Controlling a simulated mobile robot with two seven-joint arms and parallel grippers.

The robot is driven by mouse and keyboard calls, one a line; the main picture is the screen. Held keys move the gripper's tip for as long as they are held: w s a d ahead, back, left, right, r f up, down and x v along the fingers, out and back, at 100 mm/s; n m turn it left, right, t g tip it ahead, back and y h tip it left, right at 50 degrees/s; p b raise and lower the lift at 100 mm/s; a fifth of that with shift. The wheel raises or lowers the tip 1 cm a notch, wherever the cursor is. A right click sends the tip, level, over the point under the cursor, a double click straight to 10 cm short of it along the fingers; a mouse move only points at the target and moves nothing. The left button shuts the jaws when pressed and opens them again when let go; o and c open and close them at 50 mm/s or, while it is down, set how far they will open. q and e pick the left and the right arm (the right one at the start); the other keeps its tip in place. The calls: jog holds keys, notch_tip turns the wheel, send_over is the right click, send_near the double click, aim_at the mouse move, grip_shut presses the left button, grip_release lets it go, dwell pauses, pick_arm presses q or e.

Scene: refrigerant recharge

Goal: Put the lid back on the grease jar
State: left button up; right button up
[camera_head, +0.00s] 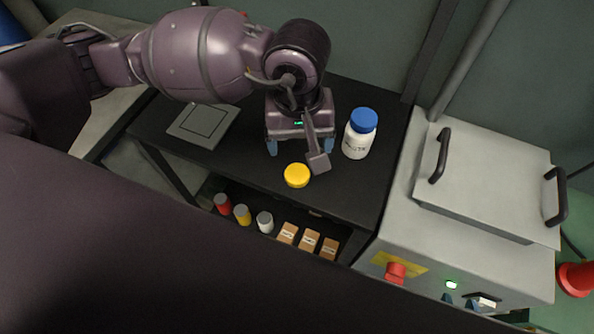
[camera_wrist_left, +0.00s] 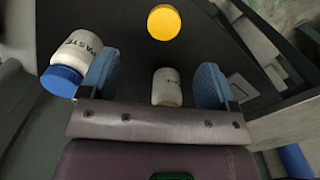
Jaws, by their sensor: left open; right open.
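A yellow lid (camera_head: 297,175) lies on the dark table in front of my left gripper (camera_head: 300,148); the lid also shows in the left wrist view (camera_wrist_left: 164,22), beyond the fingertips. My left gripper is open and points down to the table. The gripper hides this jar in the head view.
A white jar with a blue cap (camera_head: 360,134), labelled PASTE in the wrist view, stands right of my left gripper. A flat square plate (camera_head: 203,124) lies on the table's left. A grey machine (camera_head: 470,235) adjoins on the right. Small bottles and brown boxes (camera_head: 309,241) sit on the lower shelf.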

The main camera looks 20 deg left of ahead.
pick_arm(q)
jog(key=shift+w+a, duration=0.25)
jog(key=shift+a, duration=0.05)
send_over(298, 173)
notch_tip(298, 173, down, 4)
jog(key=shift+a+f+b, duration=0.1)
jog(key=shift+f+b, duration=0.1)
jog(key=shift+b, duration=0.2)
jog(key=shift+f, duration=0.55)
